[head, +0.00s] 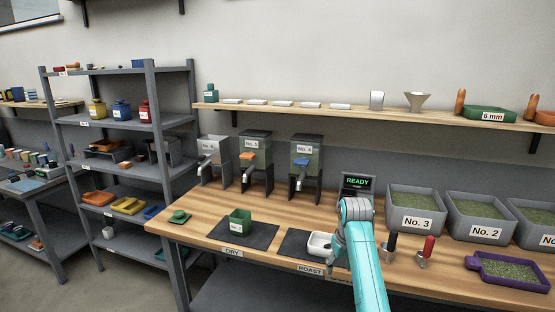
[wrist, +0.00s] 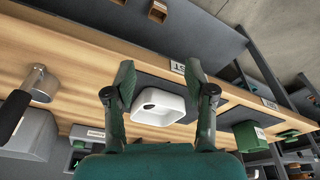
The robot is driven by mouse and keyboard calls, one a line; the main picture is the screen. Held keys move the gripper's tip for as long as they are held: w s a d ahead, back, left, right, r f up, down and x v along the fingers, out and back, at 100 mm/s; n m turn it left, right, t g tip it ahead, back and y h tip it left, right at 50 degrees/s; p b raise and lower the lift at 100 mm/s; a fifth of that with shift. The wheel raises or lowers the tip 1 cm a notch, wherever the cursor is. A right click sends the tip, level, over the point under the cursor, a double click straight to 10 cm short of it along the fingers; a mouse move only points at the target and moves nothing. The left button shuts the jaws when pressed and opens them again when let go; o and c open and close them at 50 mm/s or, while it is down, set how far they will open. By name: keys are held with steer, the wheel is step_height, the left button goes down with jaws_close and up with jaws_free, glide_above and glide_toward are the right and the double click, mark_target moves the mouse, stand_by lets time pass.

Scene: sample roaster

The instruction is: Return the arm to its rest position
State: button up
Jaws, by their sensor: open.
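My arm (head: 362,250) is turquoise with grey joints and reaches up from the bottom of the head view, over the front of the wooden bench. My gripper (wrist: 158,72) shows in the wrist view with its two dark green fingers spread and nothing held between them. A white tray (wrist: 158,113) shows beyond and between the fingers, on a dark mat. In the head view the white tray (head: 318,247) stands on the ROAST mat (head: 296,241), just left of my arm, which hides part of this area.
Green box No. 5 (head: 240,220) stands on the DRY mat. A black-handled scoop (head: 390,250) and a red-handled one (head: 427,250) are right of my arm. Several grey bins, such as No. 3 (head: 415,203), stand behind them. A READY display (head: 357,183) is behind my arm.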

steer(key=s+f+t, duration=0.1)
steer(key=s+f, duration=0.4)
steer(key=f, duration=0.5)
steer(key=s+f+t, duration=0.2)
steer(key=s+f, duration=0.3)
steer(key=f, duration=0.6)
steer(key=s+f+t, duration=0.1)
steer(key=s+f, duration=0.2)
steer(key=s, duration=0.4)
steer(key=s+f+m+t, duration=0.1)
steer(key=s+f, duration=0.2)
steer(key=s, duration=0.3)
steer(key=s+f+t, duration=0.1)
steer(key=s+f, duration=0.2)
steer(key=s, duration=0.4)
steer(key=s+r+t, duration=0.2)
steer(key=s+r, duration=0.1)
steer(key=s, duration=0.8)
steer(key=s+r+t, duration=0.1)
steer(key=s+r, duration=0.3)
steer(key=s, duration=0.6)
steer(key=s+r+t, duration=0.1)
steer(key=s+r, duration=0.6)
steer(key=r, duration=0.2)
steer(key=s+r+m+t, duration=0.1)
steer(key=s+r+t, duration=0.1)
steer(key=s+r, duration=0.4)
step_height(320, 180, up, 3)
steer(key=shift+s, duration=0.35)
